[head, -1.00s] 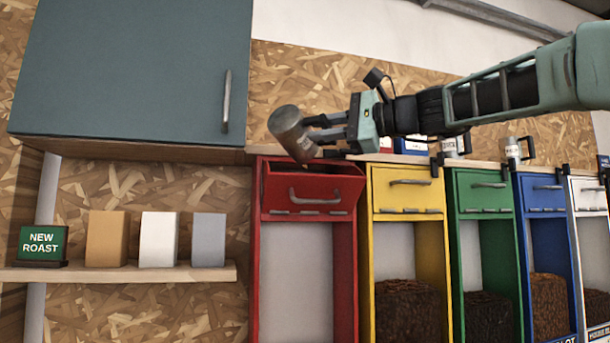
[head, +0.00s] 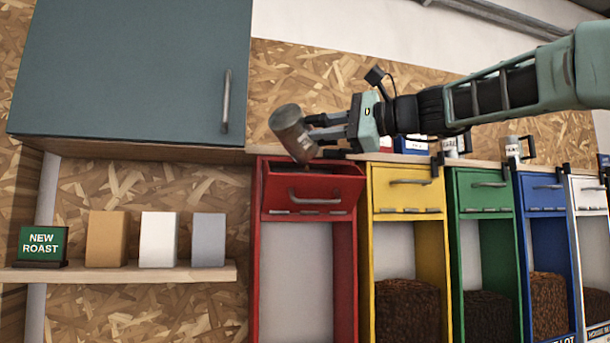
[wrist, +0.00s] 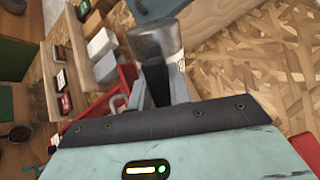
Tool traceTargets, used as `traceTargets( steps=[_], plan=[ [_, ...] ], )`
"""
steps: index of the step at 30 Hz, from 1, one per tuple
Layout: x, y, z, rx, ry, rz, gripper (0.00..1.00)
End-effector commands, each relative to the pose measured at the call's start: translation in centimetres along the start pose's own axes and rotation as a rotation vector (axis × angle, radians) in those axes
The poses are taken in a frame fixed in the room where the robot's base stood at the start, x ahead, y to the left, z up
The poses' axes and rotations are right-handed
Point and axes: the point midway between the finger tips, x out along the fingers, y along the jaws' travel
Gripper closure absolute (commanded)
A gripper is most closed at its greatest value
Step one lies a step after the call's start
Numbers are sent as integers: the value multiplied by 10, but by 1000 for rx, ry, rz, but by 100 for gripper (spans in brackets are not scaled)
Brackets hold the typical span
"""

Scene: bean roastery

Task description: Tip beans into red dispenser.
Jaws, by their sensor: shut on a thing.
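A grey metal mug (head: 291,132) is held by my gripper (head: 325,134) and is tilted mouth-down to the lower right, over the red dispenser (head: 260,260). The gripper is shut on the mug from the right. The red dispenser's top drawer (head: 312,190) is tipped open below the mug. Its lower window looks empty of beans. In the wrist view the mug (wrist: 155,42) shows beyond the fingers, with part of the red dispenser (wrist: 127,75) behind.
Yellow (head: 375,240), green (head: 455,235) and blue (head: 522,235) dispensers stand to the right, with dark beans in their lower windows. A teal cabinet (head: 130,70) hangs at upper left. A shelf (head: 120,272) below holds a sign (head: 41,243) and boxes.

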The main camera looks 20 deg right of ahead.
Motion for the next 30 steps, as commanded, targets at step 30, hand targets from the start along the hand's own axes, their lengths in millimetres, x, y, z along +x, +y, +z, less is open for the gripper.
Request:
traceTargets(
  steps=[30],
  plan=[
    [0, -3, -2, 52, 0, 0, 100]
  ],
)
